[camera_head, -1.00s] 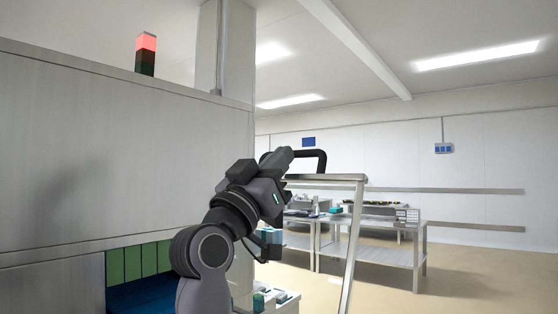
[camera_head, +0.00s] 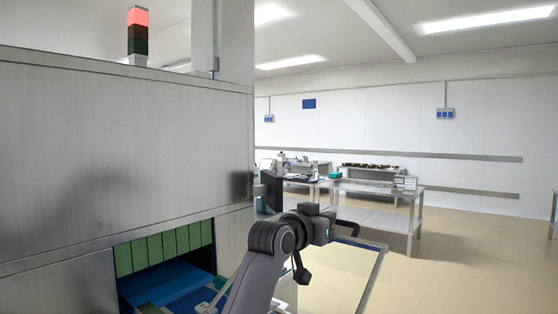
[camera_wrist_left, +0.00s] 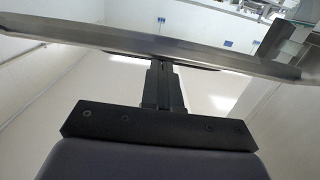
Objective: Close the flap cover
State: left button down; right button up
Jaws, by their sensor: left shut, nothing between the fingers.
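The flap cover (camera_head: 371,280) is a clear panel in a thin metal frame at the lower middle of the head view. It is tilted, with its upper edge running behind my left gripper. In the left wrist view, the frame's metal bar (camera_wrist_left: 225,62) crosses just beyond the fingertips of my left gripper (camera_wrist_left: 163,72). The fingers are together and empty; they look close to or against the bar, but contact is unclear. My left arm hides part of the cover. My right gripper is not in view.
The large metal machine housing (camera_head: 120,150) fills the left, with green strips (camera_head: 165,246) over a blue conveyor (camera_head: 175,285) in its opening. A red signal light (camera_head: 138,18) stands on top. Metal tables (camera_head: 380,208) stand farther back; the floor at right is clear.

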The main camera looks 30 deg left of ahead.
pick_arm(q)
jog(key=w+f+g, duration=0.1)
jog(key=f+g, duration=0.1)
jog(key=f, duration=0.2)
jog(key=w+f+g, duration=0.1)
jog(key=w+f, duration=0.1)
jog(key=f, duration=0.2)
jog(key=w+f+g, duration=0.2)
jog(key=f, duration=0.3)
jog(key=shift+w+d+g+y, duration=0.1)
jog(key=shift+d+g+y, duration=0.2)
jog(key=shift+d+y, duration=0.1)
jog(key=shift+f+g, duration=0.3)
jog(key=shift+f, duration=0.55)
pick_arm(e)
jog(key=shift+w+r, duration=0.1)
